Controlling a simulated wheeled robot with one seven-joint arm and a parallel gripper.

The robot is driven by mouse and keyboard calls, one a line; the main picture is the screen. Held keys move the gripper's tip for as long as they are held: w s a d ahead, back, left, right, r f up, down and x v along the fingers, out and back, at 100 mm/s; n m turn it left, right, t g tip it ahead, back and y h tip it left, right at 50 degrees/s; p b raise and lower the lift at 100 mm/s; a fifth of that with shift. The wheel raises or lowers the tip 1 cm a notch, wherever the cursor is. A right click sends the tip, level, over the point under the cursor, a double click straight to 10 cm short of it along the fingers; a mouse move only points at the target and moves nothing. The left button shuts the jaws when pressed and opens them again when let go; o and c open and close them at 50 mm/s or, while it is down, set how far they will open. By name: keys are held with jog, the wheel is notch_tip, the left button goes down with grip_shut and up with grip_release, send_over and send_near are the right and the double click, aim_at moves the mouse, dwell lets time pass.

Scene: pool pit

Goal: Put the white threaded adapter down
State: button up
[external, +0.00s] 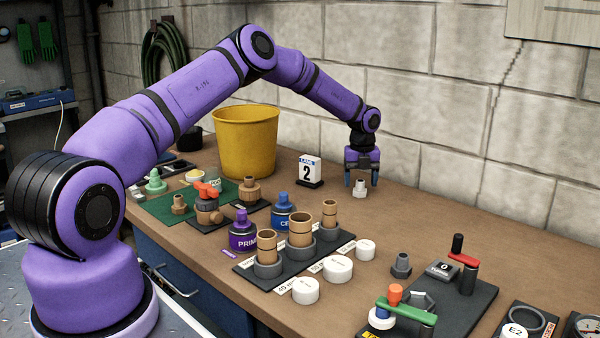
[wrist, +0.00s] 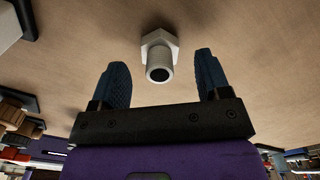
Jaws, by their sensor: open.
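The white threaded adapter (external: 360,187) stands on the brown bench top, to the right of the small "2" sign. In the wrist view the adapter (wrist: 159,55) shows a hexagonal collar and a round tube with a dark opening. My gripper (external: 362,182) is right above and around the adapter's place at the back of the bench. In the wrist view my gripper (wrist: 160,78) is open, with its two dark blue fingers apart. The adapter lies beyond and between the fingertips, with a visible gap on each side.
The "2" sign (external: 310,171) stands close to the left of my gripper. A yellow bucket (external: 246,142) is farther left. A black stand with brown pipe pieces (external: 300,232) and white caps (external: 338,268) are in front. The bench right of the adapter is clear.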

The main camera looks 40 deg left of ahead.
notch_tip(320, 180, up, 11)
dwell(0.4)
notch_tip(320, 180, up, 10)
jog(key=n, duration=0.2)
send_over(361, 180)
jog(key=s+d, duration=0.4)
jog(key=s+d+r+n+t+y, duration=0.1)
jog(key=s+d+r+n, duration=0.15)
jog(key=s+r, duration=0.45)
jog(key=s+d+r+n+t, duration=0.1)
jog(key=s+d+r+n, duration=0.2)
jog(key=s+r+n, duration=0.8)
jog(key=s+r+n+t, duration=0.1)
jog(key=s+r+n, duration=0.15)
jog(key=s, duration=0.85)
jog(key=s+r+n+t, duration=0.1)
jog(key=s+r+n, duration=0.15)
jog(key=s, duration=0.85)
jog(key=s+f+n, duration=0.2)
jog(key=s+n, duration=0.1)
jog(key=s, duration=0.5)
jog(key=s+f+n+t+h, duration=0.1)
jog(key=s+n, duration=0.2)
jog(key=s, duration=0.4)
jog(key=shift+s+a+f+n, duration=0.25)
jog(key=shift+s+f+n, duration=0.1)
